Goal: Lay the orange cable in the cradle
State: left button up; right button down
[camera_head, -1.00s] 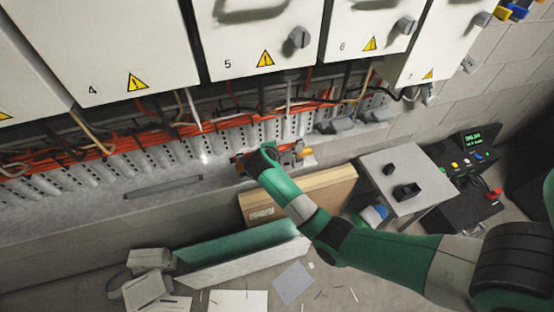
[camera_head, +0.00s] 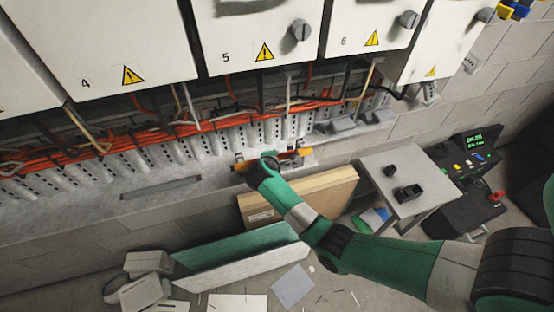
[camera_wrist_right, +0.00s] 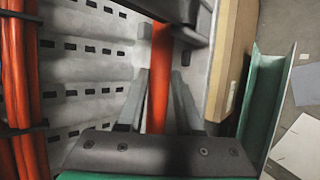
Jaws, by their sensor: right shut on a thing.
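My right gripper (camera_head: 268,160) is at the ledge below cabinet 5, shut on the orange cable (camera_wrist_right: 159,80). In the right wrist view the cable runs straight between the two grey fingers (camera_wrist_right: 158,100). In the head view short orange lengths show on both sides of the gripper, one on the right (camera_head: 291,154). Small grey brackets at the ledge, one at the right (camera_head: 309,160), look like the cradle. The gripper hides the middle, and I cannot tell whether the cable touches them. My left gripper is not in view.
Bundled orange cables (camera_head: 100,143) run along the slotted grey ducting behind. A cardboard box (camera_head: 330,192) stands below the gripper. A grey table (camera_head: 400,170) and a control console (camera_head: 470,165) stand at the right. Green and grey channels (camera_head: 235,247) lie on the floor.

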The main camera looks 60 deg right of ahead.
jog(key=c, duration=0.8)
grip_release()
jog(key=shift+s+a+f, duration=0.1)
jog(key=shift+s+f, duration=0.1)
jog(key=shift+f, duration=0.45)
jog(key=shift+c, duration=0.2)
jog(key=r+p, duration=0.1)
jog(key=r, duration=0.1)
jog(key=shift+w+a+r+p, duration=0.15)
jog(key=shift+a+r+p, duration=0.2)
jog(key=p+v, duration=0.3)
jog(key=v, duration=0.7)
jog(key=shift+a+r, duration=0.2)
jog(key=shift+r, duration=0.1)
